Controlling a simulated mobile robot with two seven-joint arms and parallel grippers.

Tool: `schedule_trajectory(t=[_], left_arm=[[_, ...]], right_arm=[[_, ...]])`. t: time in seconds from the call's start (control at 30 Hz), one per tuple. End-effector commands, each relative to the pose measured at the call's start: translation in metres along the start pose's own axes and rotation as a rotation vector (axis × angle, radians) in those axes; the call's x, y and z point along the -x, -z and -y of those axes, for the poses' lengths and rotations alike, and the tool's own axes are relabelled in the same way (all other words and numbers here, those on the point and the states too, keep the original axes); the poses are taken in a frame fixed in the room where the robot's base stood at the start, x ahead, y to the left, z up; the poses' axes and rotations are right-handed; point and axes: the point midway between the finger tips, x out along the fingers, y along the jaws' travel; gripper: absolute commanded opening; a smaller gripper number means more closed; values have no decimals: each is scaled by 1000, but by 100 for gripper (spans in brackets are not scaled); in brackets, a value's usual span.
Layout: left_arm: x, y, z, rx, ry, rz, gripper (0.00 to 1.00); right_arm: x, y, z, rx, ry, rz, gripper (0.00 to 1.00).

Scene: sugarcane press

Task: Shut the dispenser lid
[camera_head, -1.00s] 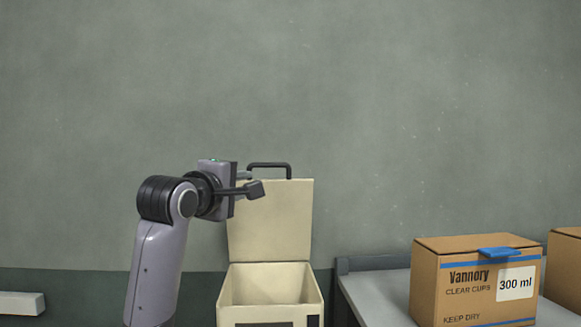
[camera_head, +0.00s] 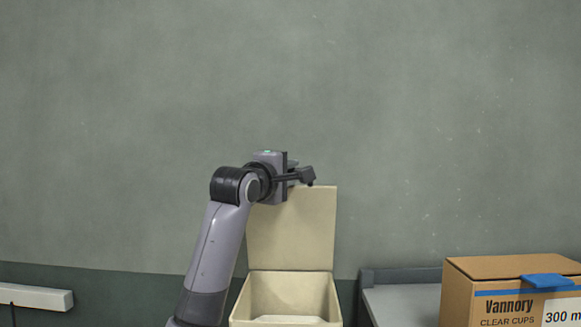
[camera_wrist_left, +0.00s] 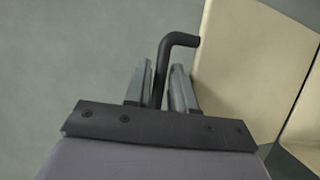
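The cream dispenser (camera_head: 285,278) stands below me in the head view. Its lid (camera_head: 300,230) is raised upright at the back. The black lid handle (camera_wrist_left: 161,72) shows in the left wrist view, where it runs between the two fingers of my left gripper (camera_wrist_left: 162,84). Narrow gaps seem to show between handle and fingers, so the gripper looks open around it. In the head view, my left gripper (camera_head: 300,177) is at the lid's top edge and hides the handle. My right gripper is out of view.
A cardboard box of clear cups (camera_head: 510,290) with a blue tab stands on a grey table (camera_head: 400,302) to the right. A pale block (camera_head: 35,297) is at the far left. The wall behind is bare.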

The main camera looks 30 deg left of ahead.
Motion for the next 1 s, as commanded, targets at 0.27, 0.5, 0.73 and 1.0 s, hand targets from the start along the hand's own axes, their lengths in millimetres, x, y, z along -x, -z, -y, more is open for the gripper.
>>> schedule_trajectory(t=[0.27, 0.5, 0.73, 1.0], left_arm=[[-8, 0, 1, -1, 0, 0, 24], [-8, 0, 1, -1, 0, 0, 0], [-7, 0, 1, -2, -2, 0, 0], [1, -5, 6, -16, -35, 2, 0]], right_arm=[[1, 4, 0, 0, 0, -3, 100], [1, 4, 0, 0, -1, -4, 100], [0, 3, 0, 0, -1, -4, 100], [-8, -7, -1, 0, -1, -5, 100]])
